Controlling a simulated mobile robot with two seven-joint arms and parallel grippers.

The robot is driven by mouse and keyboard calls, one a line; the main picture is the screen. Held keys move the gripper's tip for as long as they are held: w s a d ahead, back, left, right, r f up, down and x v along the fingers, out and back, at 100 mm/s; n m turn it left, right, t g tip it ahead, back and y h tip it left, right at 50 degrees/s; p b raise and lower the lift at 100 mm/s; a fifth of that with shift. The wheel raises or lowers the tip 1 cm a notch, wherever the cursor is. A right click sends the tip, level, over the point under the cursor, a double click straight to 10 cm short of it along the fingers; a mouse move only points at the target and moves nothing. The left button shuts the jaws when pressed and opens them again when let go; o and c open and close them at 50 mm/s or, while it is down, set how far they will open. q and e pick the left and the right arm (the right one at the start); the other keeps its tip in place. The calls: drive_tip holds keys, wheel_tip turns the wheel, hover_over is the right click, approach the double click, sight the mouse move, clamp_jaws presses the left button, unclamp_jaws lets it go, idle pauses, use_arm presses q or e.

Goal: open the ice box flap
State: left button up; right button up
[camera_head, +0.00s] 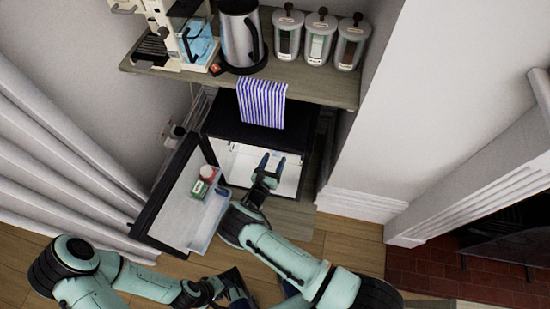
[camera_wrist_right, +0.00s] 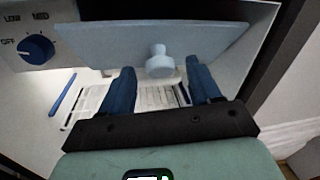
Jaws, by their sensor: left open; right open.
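The ice box flap (camera_wrist_right: 105,42) is a pale blue panel with a round knob (camera_wrist_right: 159,62) in the right wrist view. It hangs across the top of the fridge interior and looks closed. My right gripper (camera_wrist_right: 160,88) is open, with its blue fingers either side of and just short of the knob; I cannot tell whether they touch it. In the head view my right gripper (camera_head: 269,163) reaches into the open small fridge (camera_head: 262,133), whose top hides the flap. My left gripper (camera_head: 238,287) is open, low in the head view and away from the fridge.
The fridge door (camera_head: 172,207) stands open to the left, with small items in its shelf. A dial (camera_wrist_right: 37,48) is left of the flap. A striped towel (camera_head: 262,103) hangs above the fridge from a wooden shelf (camera_head: 335,91) holding a kettle and jars. A wall is close on the right.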

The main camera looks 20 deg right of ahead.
use_arm(q)
drive_tip(key=shift+f, duration=0.1)
use_arm(e)
drive_tip(key=shift+x, duration=0.8)
